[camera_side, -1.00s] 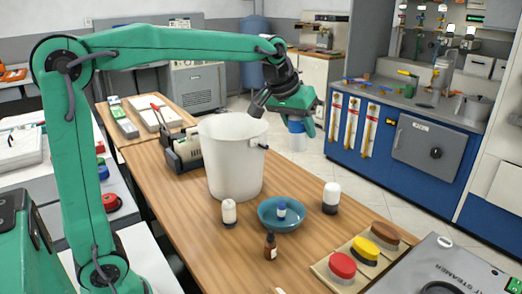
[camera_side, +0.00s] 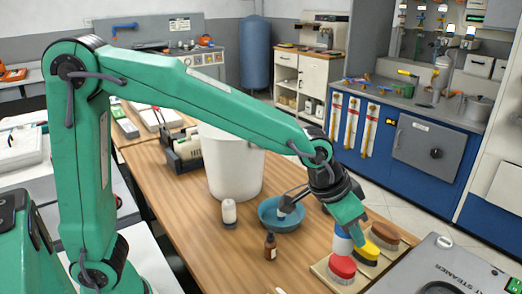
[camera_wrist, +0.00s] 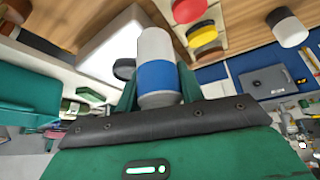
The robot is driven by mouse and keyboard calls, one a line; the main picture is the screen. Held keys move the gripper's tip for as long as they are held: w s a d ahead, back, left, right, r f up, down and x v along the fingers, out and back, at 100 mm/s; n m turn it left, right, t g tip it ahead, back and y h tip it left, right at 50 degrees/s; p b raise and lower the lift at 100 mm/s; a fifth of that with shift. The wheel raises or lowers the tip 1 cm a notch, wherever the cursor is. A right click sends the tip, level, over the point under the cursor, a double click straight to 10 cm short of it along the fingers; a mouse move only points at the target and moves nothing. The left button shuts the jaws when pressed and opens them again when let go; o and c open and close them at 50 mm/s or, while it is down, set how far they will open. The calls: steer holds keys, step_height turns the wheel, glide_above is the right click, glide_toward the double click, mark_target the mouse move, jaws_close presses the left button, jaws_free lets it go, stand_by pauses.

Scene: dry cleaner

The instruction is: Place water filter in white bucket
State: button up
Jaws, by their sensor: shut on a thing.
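The water filter, a white cylinder with a blue band, is held by my gripper (camera_side: 345,222); it hangs in front of the brushes in the side view (camera_side: 341,245). In the wrist view the filter (camera_wrist: 157,68) sits upright between the fingers of my gripper (camera_wrist: 158,97), which is shut on it. The white bucket (camera_side: 228,172) stands on the wooden table to the left and farther back, apart from my gripper. My arm covers part of its rim and upper side, and its inside is hidden.
A blue bowl (camera_side: 271,224) with a small item lies between bucket and gripper. A white bottle (camera_side: 229,211) and a brown bottle (camera_side: 271,246) stand nearby. A grey steamer (camera_side: 440,265) is at right.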

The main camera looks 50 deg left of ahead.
steer(key=s+d+f+m+g+h, duration=0.1)
steer(key=s+d+f+m+h, duration=0.1)
steer(key=s+d+f+m, duration=0.55)
steer(key=shift+s+d+f+n+y, duration=0.1)
steer(key=shift+s+d+f+n, duration=0.4)
steer(key=shift+f, duration=0.6)
steer(key=shift+s+d+f+n+y, duration=0.1)
steer(key=shift+s+d+f+n, duration=0.15)
steer(key=shift+s+d+f, duration=0.65)
steer(key=shift+s+d+f+n+y, duration=0.15)
steer(key=shift+s+f+n, duration=0.3)
steer(key=shift+f, duration=0.9)
steer(key=shift+f, duration=0.1)
steer(key=shift+f, duration=1.8)
steer(key=shift+f, duration=0.1)
steer(key=o, duration=1)
